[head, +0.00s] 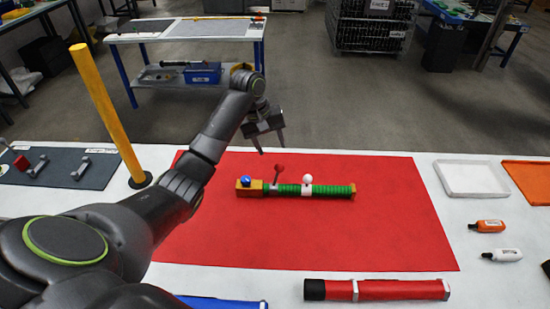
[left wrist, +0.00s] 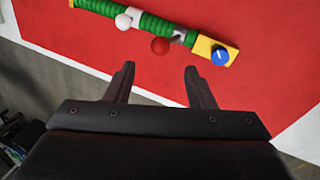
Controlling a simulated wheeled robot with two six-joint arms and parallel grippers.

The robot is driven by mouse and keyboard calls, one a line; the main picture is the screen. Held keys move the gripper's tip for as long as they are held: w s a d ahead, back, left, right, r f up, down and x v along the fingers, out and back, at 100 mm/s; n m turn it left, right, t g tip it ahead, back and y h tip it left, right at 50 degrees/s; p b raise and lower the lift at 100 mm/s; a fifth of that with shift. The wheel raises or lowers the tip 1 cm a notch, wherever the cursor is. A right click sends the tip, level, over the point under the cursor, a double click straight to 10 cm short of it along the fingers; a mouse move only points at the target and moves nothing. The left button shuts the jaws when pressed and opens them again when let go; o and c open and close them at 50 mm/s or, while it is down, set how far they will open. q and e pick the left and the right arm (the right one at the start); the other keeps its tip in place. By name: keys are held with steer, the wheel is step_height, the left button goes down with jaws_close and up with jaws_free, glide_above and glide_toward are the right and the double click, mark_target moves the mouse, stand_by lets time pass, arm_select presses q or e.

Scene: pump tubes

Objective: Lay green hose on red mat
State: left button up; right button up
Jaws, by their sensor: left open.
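The green hose (head: 328,190) lies on the red mat (head: 390,225), near its upper middle, roughly level across the head view. It has a yellow end block with a blue knob, a red lever and a white ball-topped clip. In the left wrist view the green hose (left wrist: 152,22) lies beyond the fingertips, and the red mat (left wrist: 262,88) is under it. My left gripper (head: 268,145) is open and empty, held above the mat's back edge, behind the hose's yellow end and apart from it. It also shows open in the left wrist view (left wrist: 158,72). My right gripper is not in view.
A yellow post (head: 108,115) stands left of the mat. A red tube (head: 385,290) and a blue item (head: 225,303) lie at the front edge. A white tray (head: 470,179), an orange tray (head: 530,180) and two small bottles are at right. A dark mat with parts (head: 60,168) is at left.

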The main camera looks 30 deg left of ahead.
arm_select(q)
steer(key=shift+v, duration=1.9)
